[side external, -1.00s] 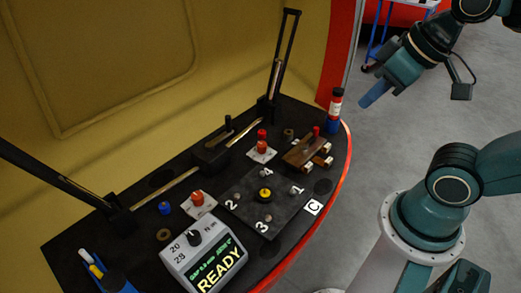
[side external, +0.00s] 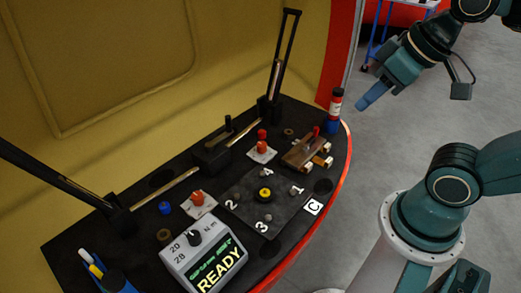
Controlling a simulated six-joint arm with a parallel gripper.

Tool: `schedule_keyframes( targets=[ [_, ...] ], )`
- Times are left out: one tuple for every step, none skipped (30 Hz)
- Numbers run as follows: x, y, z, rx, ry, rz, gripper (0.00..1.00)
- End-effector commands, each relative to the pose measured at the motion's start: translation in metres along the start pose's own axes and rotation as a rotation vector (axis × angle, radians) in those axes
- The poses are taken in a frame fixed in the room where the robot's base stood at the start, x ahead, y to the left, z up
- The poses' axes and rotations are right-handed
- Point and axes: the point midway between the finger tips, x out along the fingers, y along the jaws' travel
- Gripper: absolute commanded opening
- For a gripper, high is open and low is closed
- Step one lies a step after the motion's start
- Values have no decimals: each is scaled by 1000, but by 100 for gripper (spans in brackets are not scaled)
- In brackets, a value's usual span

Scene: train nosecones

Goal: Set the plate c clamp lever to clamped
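A dark square plate (side external: 283,221) lies on the black worktop beside a white tag marked C (side external: 314,207). It has a yellow-ringed centre (side external: 265,194) and bolts numbered 1 to 4. Behind it is a brown clamp-like block (side external: 301,154) with an upright red handle (side external: 316,131) and pale rollers. I cannot tell which part is the plate C clamp lever, nor its setting. My gripper (side external: 366,101) hangs in the air at the upper right, well away from the plate, over the grey floor. Its blue fingers overlap in this view, so its opening is unclear.
A READY torque display box (side external: 207,258) stands at the front. Two red-knobbed white pads (side external: 200,204) (side external: 262,152), a red-and-black bottle (side external: 335,103) and blue pens (side external: 92,262) surround the plate. Tall black levers rise left (side external: 60,182) and back (side external: 286,50). A yellow wall closes the rear.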

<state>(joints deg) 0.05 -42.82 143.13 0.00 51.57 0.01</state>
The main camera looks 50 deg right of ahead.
Motion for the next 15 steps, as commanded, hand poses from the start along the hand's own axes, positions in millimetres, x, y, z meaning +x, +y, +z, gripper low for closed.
schedule_keyframes(
  targets=[
    [0,0,-2,3,-2,1,33],
    [0,1,-3,5,-3,2,39],
    [0,2,-5,9,-6,4,42],
    [1,2,-7,13,-9,6,42],
    [1,3,-9,17,-13,7,42],
    [2,4,-13,24,-18,10,42],
    [3,6,-17,30,-22,13,42],
    [3,7,-20,37,-26,16,42],
    [5,9,-26,47,-35,21,42],
    [6,11,-30,55,-40,24,42],
    [7,13,-35,64,-46,27,42],
    [9,16,-42,77,-55,33,42],
    [11,18,-47,86,-62,37,42],
    [13,21,-53,96,-68,40,42],
    [16,25,-60,110,-78,46,42]
  ],
)
